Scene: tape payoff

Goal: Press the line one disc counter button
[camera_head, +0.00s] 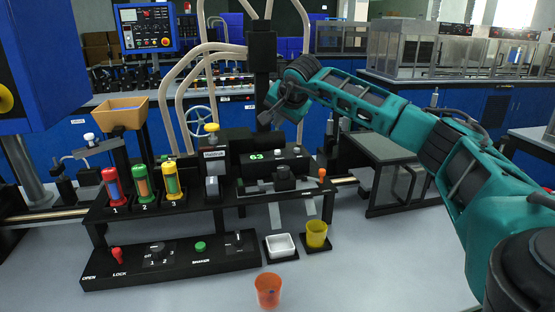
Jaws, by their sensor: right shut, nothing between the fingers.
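The disc counter (268,167) is a dark box at the middle of the station with a green lit display (255,157) that reads 63. Its button is too small for me to tell apart on the dark housing. My right gripper (268,114) hangs above the box, apart from it, in front of the black column. Its fingers are shut and empty, pointing down and to the left. My teal right arm reaches in from the right side. My left gripper is not in view.
Three coloured tubes numbered 1 to 3 (144,185) stand on the rack at left, above a black control panel (170,262) with a green button (200,246). A white tray (280,246), a yellow cup (316,234) and an orange cup (268,290) stand in front. The table's right front is clear.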

